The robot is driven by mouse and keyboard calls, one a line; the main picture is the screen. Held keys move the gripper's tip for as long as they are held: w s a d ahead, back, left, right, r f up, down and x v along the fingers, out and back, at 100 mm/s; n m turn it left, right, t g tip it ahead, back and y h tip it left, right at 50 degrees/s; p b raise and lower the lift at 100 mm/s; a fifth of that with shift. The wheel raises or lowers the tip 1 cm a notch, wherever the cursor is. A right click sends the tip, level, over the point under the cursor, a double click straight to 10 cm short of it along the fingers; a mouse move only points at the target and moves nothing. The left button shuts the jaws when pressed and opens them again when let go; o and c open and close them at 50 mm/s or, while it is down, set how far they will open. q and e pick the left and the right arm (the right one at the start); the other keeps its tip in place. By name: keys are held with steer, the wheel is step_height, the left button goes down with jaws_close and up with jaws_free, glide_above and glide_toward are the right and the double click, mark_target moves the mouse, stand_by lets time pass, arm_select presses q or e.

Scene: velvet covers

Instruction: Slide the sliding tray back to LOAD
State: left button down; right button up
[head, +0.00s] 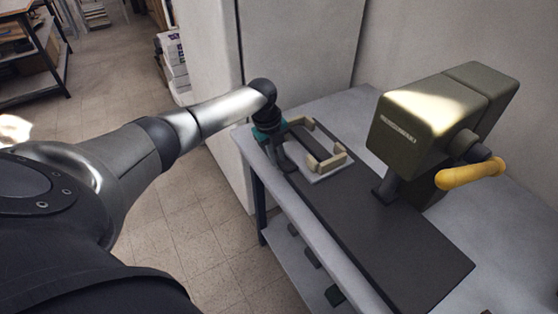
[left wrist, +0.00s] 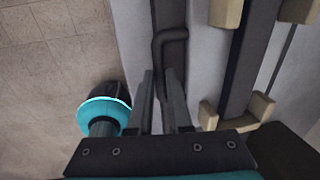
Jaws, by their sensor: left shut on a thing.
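The sliding tray (head: 322,177) is a pale plate with beige corner blocks, at the far left end of the dark base in the head view. It also shows in the left wrist view (left wrist: 207,62). A dark bent handle (left wrist: 160,45) runs along the tray's near side in the left wrist view. My left gripper (head: 287,164) is at the tray's near edge. Its fingers (left wrist: 162,82) are shut on the handle, with the handle's end between them. The arm partly hides the handle in the head view. My right gripper is out of view.
An olive press (head: 405,115) with a yellow lever (head: 470,174) stands on the long dark base (head: 400,245), right of the tray. The base between them is bare. The grey table (head: 330,102) borders a pale cabinet (head: 210,60); the tiled floor lies left.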

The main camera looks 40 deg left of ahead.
arm_select(q)
steer(key=shift+a+r, duration=0.1)
steer(key=shift+a, duration=0.15)
steer(key=c, duration=1.3)
jaws_free()
steer(key=o, duration=0.5)
steer(key=shift+w, duration=0.1)
steer(key=shift+c, duration=0.2)
step_height(320, 180, up, 15)
steer(key=s+p, duration=0.2)
steer(key=p, duration=0.1)
steer(key=shift+s+a, duration=0.3)
steer(key=shift+a, duration=0.15)
